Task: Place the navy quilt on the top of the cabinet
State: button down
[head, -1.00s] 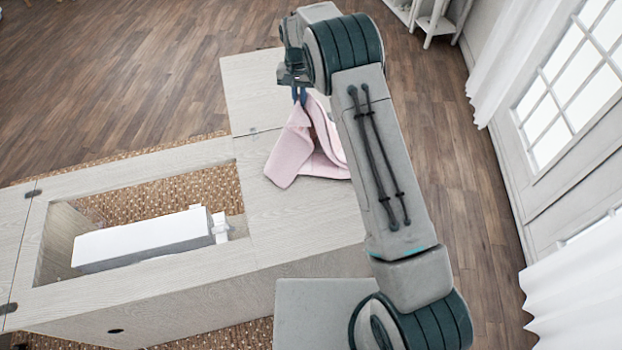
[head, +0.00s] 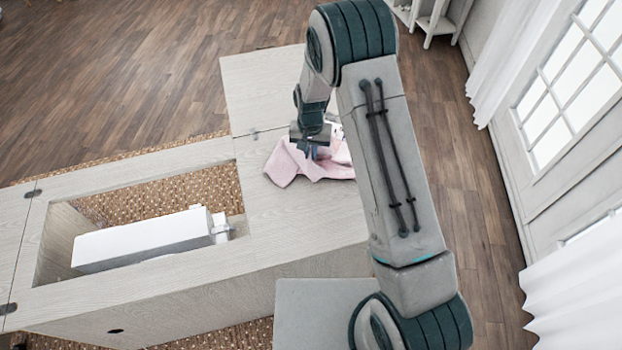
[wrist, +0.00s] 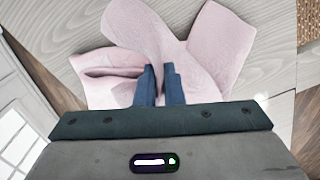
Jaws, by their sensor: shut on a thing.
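No navy quilt shows in these views; the cloth here is pale pink. The pink quilt (head: 284,163) lies crumpled on the cabinet top (head: 295,215), right of the cabinet's opening. My gripper (head: 311,154) points down over it, low to the cabinet top. In the wrist view its two dark blue fingers (wrist: 160,82) are shut on a fold of the pink quilt (wrist: 148,35). Parts of the quilt spread flat on the wood on both sides of the fingers. My arm hides some of the quilt's right side in the head view.
A white sewing machine (head: 150,240) lies in the cabinet's open well, left of the quilt. The cabinet top's back panel (head: 262,90) is bare. A white curtain (head: 570,295) and windowed doors stand at the right. A white shelf (head: 437,18) stands far back.

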jog(key=s+d+f, duration=0.1)
jog(key=s+f, duration=0.1)
jog(key=s, duration=0.1)
jog(key=s+f, duration=0.3)
jog(key=s+d+f, duration=0.1)
jog(key=s+f, duration=0.1)
jog(key=s, duration=0.1)
jog(key=shift+s+d+f, duration=0.35)
jog(key=shift+s+f, duration=0.05)
jog(key=c, duration=1.2)
grip_release()
jog(key=shift+r, duration=0.1)
